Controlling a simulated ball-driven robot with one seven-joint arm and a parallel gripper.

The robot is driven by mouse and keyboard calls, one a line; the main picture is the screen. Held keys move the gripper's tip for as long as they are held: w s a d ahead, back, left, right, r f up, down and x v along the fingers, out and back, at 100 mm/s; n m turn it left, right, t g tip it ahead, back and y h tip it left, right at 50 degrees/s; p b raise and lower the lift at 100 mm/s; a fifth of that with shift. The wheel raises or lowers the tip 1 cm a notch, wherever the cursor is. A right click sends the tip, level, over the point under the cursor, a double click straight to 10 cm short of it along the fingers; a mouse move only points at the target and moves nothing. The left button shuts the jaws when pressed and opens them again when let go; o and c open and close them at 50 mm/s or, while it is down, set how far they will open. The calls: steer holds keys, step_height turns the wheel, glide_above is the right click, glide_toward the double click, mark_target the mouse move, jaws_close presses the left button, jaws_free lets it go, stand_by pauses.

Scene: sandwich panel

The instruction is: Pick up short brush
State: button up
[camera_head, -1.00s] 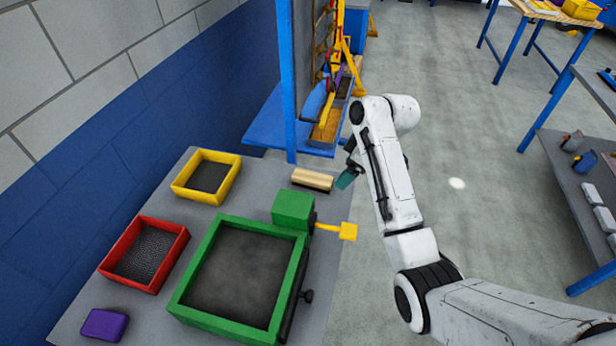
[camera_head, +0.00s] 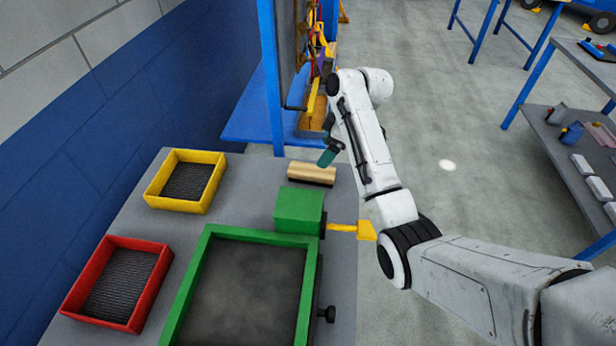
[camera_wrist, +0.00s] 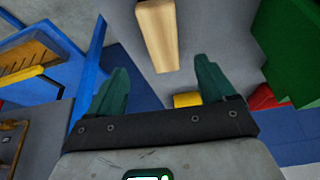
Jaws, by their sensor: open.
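The short brush (camera_head: 311,173) has a pale wooden block on top and a dark strip along its lower edge. It lies on the grey bench top (camera_head: 247,166), behind the green box. In the wrist view the brush (camera_wrist: 158,35) shows as a wooden block ahead of the fingers, near the top middle. My gripper (camera_head: 326,158) has teal fingers and hangs just above the brush's far side in the head view. In the wrist view my gripper (camera_wrist: 162,88) is open, its two fingers wide apart with nothing between them.
A green box (camera_head: 299,208) with a yellow handle (camera_head: 352,229) stands close in front of the brush. A yellow tray (camera_head: 187,181), a red tray (camera_head: 118,284) and a large green-framed tray (camera_head: 308,293) are on the bench. A blue post (camera_head: 270,80) rises behind the bench.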

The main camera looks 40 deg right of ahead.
mark_target(312, 170)
steer(key=p+x, duration=0.1)
steer(key=x, duration=0.9)
steer(key=shift+a+f, duration=0.1)
steer(key=shift+a, duration=0.15)
steer(key=shift+c, duration=0.3)
steer(key=c, duration=1)
step_height(312, 170, up, 10)
steer(key=shift+r+b, duration=0.1)
steer(key=shift+b, duration=0.25)
